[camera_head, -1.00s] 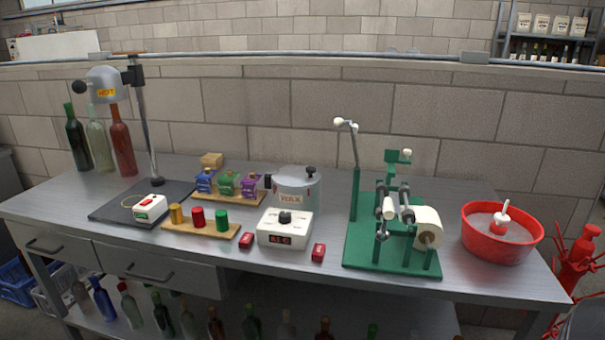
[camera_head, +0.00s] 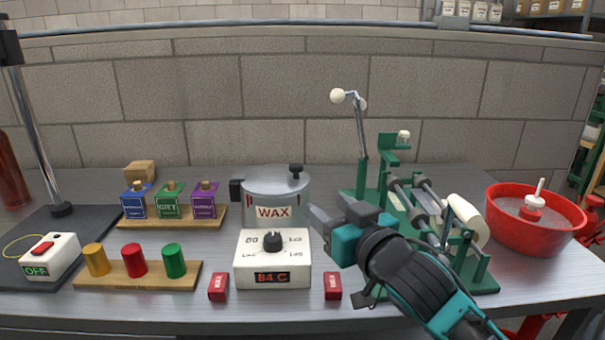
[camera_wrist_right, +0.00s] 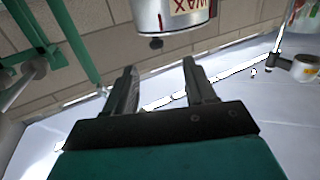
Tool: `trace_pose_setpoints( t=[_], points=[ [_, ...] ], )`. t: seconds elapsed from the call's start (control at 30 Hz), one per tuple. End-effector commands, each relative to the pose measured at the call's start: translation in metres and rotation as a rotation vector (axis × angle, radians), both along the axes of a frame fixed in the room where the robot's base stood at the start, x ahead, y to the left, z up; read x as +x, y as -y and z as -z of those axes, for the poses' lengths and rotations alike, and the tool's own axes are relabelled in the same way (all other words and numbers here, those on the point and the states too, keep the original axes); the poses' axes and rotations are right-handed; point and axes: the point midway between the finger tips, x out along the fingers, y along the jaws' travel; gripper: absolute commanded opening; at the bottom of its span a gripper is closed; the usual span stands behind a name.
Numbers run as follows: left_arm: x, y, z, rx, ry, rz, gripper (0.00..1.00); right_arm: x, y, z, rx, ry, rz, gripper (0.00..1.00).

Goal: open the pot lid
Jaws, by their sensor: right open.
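The silver wax pot (camera_head: 275,212) stands behind a white heater box (camera_head: 272,250) that reads 84 C. Its grey lid (camera_head: 268,182) is on, with a black knob (camera_head: 296,170) near the lid's right edge. My right gripper (camera_head: 327,212) is open and empty, just right of the pot and apart from it. In the right wrist view the pot (camera_wrist_right: 178,12) appears upside down at the top, its knob (camera_wrist_right: 156,43) beyond the two spread fingers (camera_wrist_right: 160,84). My left gripper is not in view.
A green machine (camera_head: 385,190) with rollers stands close behind my right arm. A red basin (camera_head: 536,220) is at the right. Bottles of dye (camera_head: 169,204) on a board and coloured cylinders (camera_head: 134,262) are left of the pot. Small red blocks (camera_head: 218,287) flank the heater.

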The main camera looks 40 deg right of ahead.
Motion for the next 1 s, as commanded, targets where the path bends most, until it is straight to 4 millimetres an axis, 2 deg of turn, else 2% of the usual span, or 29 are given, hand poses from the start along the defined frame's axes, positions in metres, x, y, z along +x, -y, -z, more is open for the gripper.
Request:
trace_pose_setpoints(
  t=[0.17,0.37,0.47,0.6,0.8,1.0],
  points=[
    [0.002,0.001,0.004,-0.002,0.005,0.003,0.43,-0.002,0.003,-0.013,0.004,0.036,0.012,0.55],
    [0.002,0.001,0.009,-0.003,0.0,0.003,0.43,0.012,0.005,-0.012,0.006,0.038,0.011,0.55],
    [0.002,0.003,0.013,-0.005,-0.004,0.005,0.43,0.025,0.008,-0.012,0.004,0.039,0.013,0.55],
    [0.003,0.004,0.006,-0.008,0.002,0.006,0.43,0.05,0.012,-0.014,0.003,0.037,0.013,0.55],
    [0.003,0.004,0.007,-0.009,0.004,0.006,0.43,0.086,0.017,-0.013,0.004,0.035,0.013,0.55],
    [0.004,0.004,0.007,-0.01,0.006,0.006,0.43,0.112,0.021,-0.013,0.005,0.034,0.012,0.55]
  ],
)
